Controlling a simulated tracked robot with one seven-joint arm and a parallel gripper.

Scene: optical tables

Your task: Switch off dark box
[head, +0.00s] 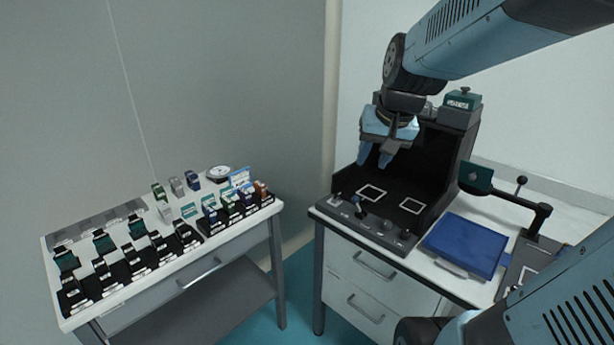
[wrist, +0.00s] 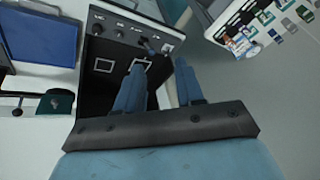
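The dark box (head: 446,150) is a black open-fronted enclosure on the right table, with two white square outlines on its floor. Its front control panel (head: 370,228) carries several dark knobs and, at the left end, a small switch (head: 337,199). In the wrist view the panel (wrist: 130,36) runs along the top of the box (wrist: 103,82), with a lever-like part (wrist: 149,46) and a pale patch near its right end. My gripper (head: 375,161) is above the front of the box, fingers apart and empty. Its fingertips (wrist: 160,64) show near the panel's switch end. Any contact is not visible.
A blue case (head: 465,245) lies right of the box, beside a dark jointed stand (head: 530,220). A green-topped device (head: 460,102) sits on the box. The left table (head: 205,250) holds many small holders and bottles. A gap separates the tables.

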